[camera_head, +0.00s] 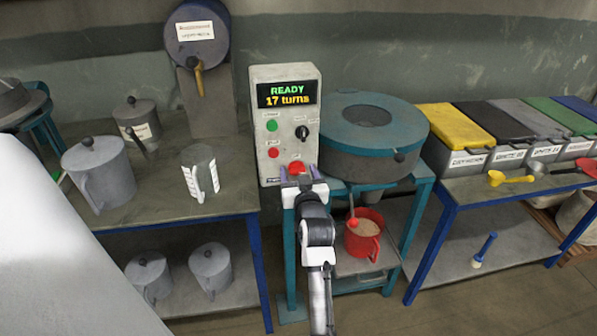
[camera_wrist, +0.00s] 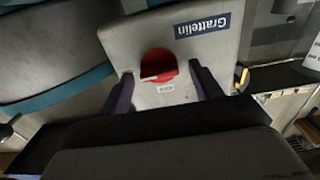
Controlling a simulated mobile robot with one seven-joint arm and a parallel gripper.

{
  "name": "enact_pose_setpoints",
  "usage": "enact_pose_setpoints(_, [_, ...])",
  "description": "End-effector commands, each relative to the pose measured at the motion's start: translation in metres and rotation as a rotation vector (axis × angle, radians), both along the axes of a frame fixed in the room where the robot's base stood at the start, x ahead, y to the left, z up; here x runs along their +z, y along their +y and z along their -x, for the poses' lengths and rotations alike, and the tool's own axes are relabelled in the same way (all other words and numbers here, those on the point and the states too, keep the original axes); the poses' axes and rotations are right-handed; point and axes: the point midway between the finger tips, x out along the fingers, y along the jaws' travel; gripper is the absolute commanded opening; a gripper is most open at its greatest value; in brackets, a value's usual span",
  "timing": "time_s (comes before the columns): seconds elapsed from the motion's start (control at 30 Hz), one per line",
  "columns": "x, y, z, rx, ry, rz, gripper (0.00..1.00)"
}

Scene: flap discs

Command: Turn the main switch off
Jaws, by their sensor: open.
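The red main switch (camera_head: 297,167) is low on the front of the grey control box (camera_head: 262,128). The box's display reads "READY 17 turns". In the wrist view the switch (camera_wrist: 158,62) is a round red knob with a small label beside it. My gripper (camera_head: 299,183) is in front of the lower part of the box and partly covers the switch in the head view. In the wrist view its dark fingers stand open, one on each side of the switch, with visible gaps. I cannot tell whether the fingertips touch the panel.
A green button (camera_head: 271,126), a black knob (camera_head: 302,132) and a red button (camera_head: 273,153) are on the same box. A round teal-topped machine (camera_head: 345,148) stands right of it. Below it is a red mug (camera_head: 361,242). Metal jugs (camera_head: 93,178) stand on the left bench.

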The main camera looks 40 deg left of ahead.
Motion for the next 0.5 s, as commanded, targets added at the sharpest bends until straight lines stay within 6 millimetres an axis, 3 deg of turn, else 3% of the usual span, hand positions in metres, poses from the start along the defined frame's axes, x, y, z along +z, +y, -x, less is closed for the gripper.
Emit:
enact_pose_setpoints(0.27, [-0.0001, 0.0008, -0.0007, 0.0, -0.001, -0.001, 0.64])
enact_pose_setpoints(0.5, [0.0, 0.0007, -0.0006, 0.0, -0.001, -0.001, 0.32])
